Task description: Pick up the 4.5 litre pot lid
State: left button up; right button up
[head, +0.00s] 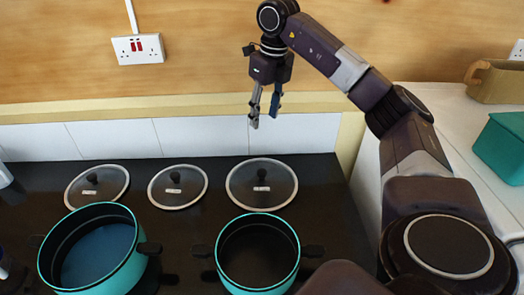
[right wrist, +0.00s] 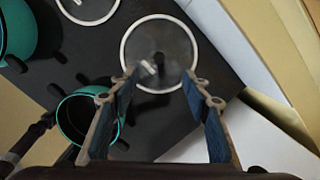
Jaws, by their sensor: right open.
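Three round glass lids with pale rims and black knobs lie in a row on the dark hob: a left lid (head: 112,183), a middle lid (head: 193,186) and a right lid (head: 283,187). Each carries a small label, too small to read, so I cannot tell which is the 4.5 litre one. My right gripper (head: 264,118) points down, open and empty, above the right lid. In the right wrist view, that lid (right wrist: 160,35) and its knob lie beyond and between the open fingers (right wrist: 160,78). My left gripper is not in view.
Two teal-rimmed pots, a left pot (head: 92,250) and a right pot (head: 258,255), stand in front of the lids. A tiled wall (head: 200,135) rises behind the hob. A teal box (head: 502,148) stands on the white counter at right.

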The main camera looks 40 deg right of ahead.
jog(key=b, duration=1.4)
send_over(262, 171)
jog(key=f, duration=1.5)
jog(key=shift+s+d, duration=0.1)
jog(key=shift+s, duration=0.3)
jog(key=f, duration=0.2)
jog(key=f+p, duration=0.1)
jog(key=f, duration=0.3)
jog(key=shift+w+f, duration=0.3)
jog(key=shift+f, duration=0.1)
jog(key=shift+w+f, duration=0.1)
jog(key=shift+f, duration=0.3)
grip_shut()
